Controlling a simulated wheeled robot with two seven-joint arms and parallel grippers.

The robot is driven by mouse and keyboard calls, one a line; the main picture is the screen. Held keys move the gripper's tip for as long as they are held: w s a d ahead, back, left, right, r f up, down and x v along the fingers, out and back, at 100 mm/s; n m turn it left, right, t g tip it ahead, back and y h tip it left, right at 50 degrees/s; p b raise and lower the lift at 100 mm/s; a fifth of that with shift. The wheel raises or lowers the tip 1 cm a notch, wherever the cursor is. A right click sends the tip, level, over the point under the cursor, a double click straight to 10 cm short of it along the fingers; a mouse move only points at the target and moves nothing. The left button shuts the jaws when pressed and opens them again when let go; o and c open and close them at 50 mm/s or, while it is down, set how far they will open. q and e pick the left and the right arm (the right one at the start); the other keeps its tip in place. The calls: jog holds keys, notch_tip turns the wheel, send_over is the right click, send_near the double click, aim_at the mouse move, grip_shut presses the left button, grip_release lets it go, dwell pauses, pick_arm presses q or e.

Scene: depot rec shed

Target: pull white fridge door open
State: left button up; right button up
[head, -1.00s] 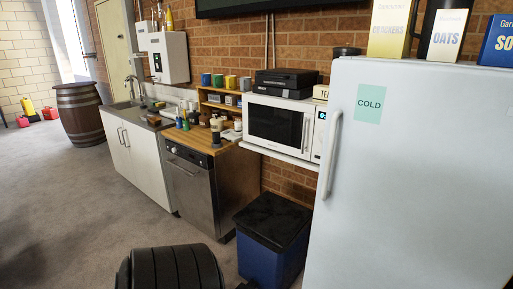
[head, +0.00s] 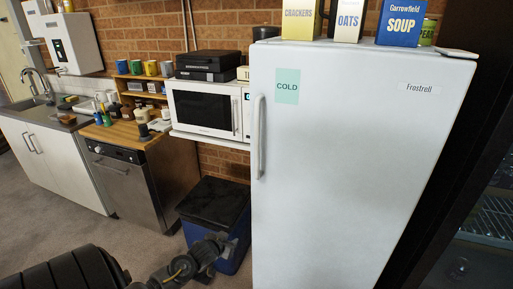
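The white fridge (head: 345,170) stands right of centre in the head view with its door shut. Its door has a long white vertical handle (head: 258,137) on the left edge, a green COLD label and a Frostrell badge. My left gripper (head: 226,245) is low in the view, in front of the blue bin and left of the fridge. It is below the handle and apart from it. It is small and dark against the bin, so I cannot make out whether its fingers are open or shut. My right gripper is not in view.
A blue bin (head: 232,255) with a black lid (head: 213,202) stands just left of the fridge. A white microwave (head: 205,110) sits on a shelf above it. Boxes, including a blue soup box (head: 401,24), stand on the fridge. A dark glass-fronted cabinet (head: 480,225) is at right.

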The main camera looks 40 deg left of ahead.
pick_arm(q)
jog(key=w+r+t+p, duration=0.1)
jog(key=w+r+t, duration=0.1)
jog(key=r, duration=0.9)
jog(key=w+r+t, duration=0.2)
jog(key=r, duration=0.9)
jog(key=t+p, duration=0.1)
jog(key=t, duration=0.2)
send_near(256, 137)
jog(key=w+a+p, duration=0.2)
jog(key=w, duration=0.8)
jog(key=shift+w+h, duration=0.3)
jog(key=shift+h, duration=0.1)
jog(key=shift+a+f, duration=0.1)
jog(key=shift+c, duration=0.3)
grip_shut()
